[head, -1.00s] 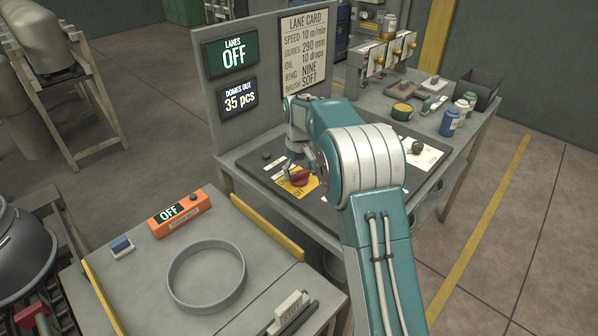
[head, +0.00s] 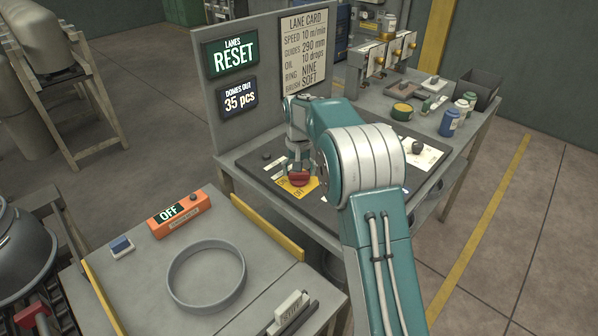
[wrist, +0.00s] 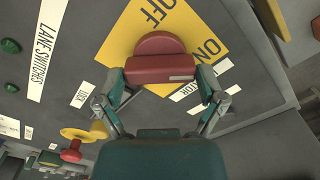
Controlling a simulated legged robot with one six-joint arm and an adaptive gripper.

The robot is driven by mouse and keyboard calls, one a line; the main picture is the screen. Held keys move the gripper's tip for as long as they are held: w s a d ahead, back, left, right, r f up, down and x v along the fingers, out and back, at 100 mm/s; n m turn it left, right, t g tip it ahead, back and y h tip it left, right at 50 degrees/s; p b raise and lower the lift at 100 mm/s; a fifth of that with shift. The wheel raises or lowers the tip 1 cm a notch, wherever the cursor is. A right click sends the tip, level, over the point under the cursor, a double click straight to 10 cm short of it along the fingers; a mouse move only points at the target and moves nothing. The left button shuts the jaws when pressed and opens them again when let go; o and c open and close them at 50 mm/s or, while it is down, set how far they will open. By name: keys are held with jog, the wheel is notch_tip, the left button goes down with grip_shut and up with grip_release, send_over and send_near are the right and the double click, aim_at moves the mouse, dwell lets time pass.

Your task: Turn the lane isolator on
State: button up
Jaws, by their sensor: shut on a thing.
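The lane isolator is a red knob (head: 299,179) on a yellow plate (head: 309,187) marked ON and OFF, set in the dark panel. My gripper (head: 299,167) is over it from above, with its fingers shut on the knob. In the wrist view the red knob (wrist: 160,68) sits between the two fingertips (wrist: 160,78). There, OFF shows beyond the knob and ON to its right. The lanes display (head: 234,56) reads RESET in the head view.
The domes display (head: 237,98) reads 35 pcs, beside the lane card (head: 303,52). A black knob (head: 418,147) stands on the panel's right. An orange box (head: 180,212) reads OFF.

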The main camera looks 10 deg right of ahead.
jog(key=shift+w, duration=0.1)
jog(key=o, duration=0.8)
jog(key=shift+f, duration=0.1)
jog(key=shift+a, duration=0.1)
notch_tip(320, 180, up, 12)
